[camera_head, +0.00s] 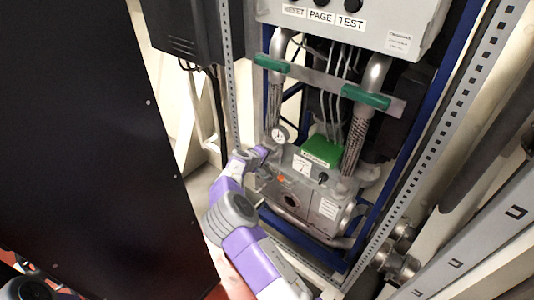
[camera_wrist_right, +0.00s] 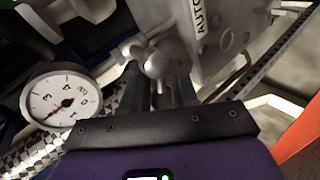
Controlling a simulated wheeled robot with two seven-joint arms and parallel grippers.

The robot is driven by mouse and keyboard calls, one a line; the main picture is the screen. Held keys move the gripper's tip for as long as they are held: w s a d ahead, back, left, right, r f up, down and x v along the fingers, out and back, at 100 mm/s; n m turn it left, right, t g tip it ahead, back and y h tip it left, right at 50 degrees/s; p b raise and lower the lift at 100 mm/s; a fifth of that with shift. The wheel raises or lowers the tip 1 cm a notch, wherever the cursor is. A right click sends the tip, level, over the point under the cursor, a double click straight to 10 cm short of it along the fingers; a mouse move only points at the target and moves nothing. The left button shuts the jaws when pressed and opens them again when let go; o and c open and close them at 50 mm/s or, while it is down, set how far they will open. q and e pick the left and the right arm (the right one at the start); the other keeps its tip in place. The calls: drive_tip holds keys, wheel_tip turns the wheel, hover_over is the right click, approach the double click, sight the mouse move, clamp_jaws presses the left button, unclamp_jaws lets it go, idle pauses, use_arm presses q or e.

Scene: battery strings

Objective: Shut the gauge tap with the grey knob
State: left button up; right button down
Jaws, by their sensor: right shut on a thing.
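The pressure gauge (camera_head: 278,134) has a round white dial and sits at the left of the grey machine, below the braided hose. It shows large in the right wrist view (camera_wrist_right: 60,96), at the left, with a red needle. The tap's grey knob (camera_wrist_right: 157,64) is rounded and lies at the fingertips in the right wrist view. My right gripper (camera_wrist_right: 157,85) is shut on the knob, its dark fingers on both sides. In the head view my right gripper (camera_head: 265,153) is small beside the gauge, and the knob is hard to make out there. My left gripper is out of view.
The grey machine (camera_head: 327,208) has a green block (camera_head: 321,152) on top. A perforated upright (camera_head: 229,75) stands left of my right gripper, and a large black panel (camera_head: 80,130) fills the left. An orange-red surface (camera_wrist_right: 303,140) is at the wrist view's right edge.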

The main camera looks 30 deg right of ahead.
drive_tip(key=shift+w+n+g+h+p, duration=0.2)
drive_tip(key=shift+n+g+h+p, duration=0.1)
drive_tip(key=shift+n+g, duration=0.35)
drive_tip(key=c, duration=1.1)
unclamp_jaws()
drive_tip(key=shift+o, duration=0.7)
drive_tip(key=shift+a+f, duration=0.1)
drive_tip(key=shift+f, duration=0.1)
drive_tip(key=v, duration=0.7)
drive_tip(key=shift+a+r+p, duration=0.2)
drive_tip(key=shift+r+p, duration=0.05)
drive_tip(key=shift+p, duration=0.1)
drive_tip(key=shift+s+f, duration=0.1)
